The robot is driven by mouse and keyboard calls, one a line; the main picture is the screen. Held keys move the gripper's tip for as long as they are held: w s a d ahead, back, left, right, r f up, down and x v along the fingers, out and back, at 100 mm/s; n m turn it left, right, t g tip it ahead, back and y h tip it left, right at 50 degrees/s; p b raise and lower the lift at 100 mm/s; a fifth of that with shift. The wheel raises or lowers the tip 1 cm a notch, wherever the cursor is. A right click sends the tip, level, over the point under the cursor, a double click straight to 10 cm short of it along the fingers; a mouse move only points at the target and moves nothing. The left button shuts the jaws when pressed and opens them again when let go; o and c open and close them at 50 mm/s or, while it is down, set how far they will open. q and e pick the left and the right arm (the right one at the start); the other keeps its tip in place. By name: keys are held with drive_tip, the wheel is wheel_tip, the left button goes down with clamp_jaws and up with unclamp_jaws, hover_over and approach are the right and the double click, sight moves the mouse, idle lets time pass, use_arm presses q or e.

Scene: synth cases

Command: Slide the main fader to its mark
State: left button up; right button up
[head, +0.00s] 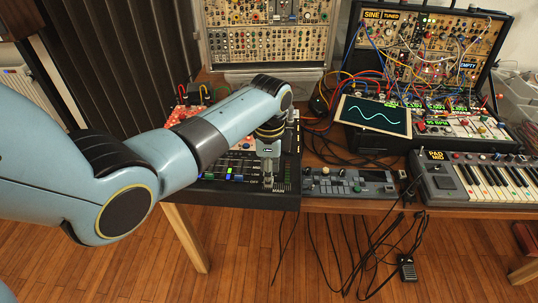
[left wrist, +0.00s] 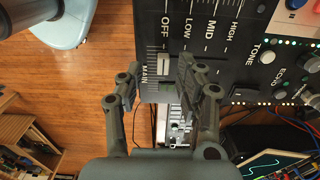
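The black mixer panel (head: 225,163) lies on the table under my left arm. My left gripper (head: 268,182) points down at the panel's front right part. In the left wrist view its fingers (left wrist: 158,65) are apart, with the cap between the tips and gaps visible. Whether a tip touches the panel is unclear. My right gripper is in neither view.
A small grey device (head: 348,187) stands right of the mixer, then a keyboard (head: 480,180). A screen showing a sine wave (head: 375,116) and cabled modular racks (head: 430,45) stand behind. Loose cables (head: 345,250) hang over the table's front edge. Knobs (left wrist: 268,57) line the mixer nearby.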

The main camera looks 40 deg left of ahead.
use_arm(q)
wheel_tip(320, 180, up, 10)
idle(0.3)
idle(0.3)
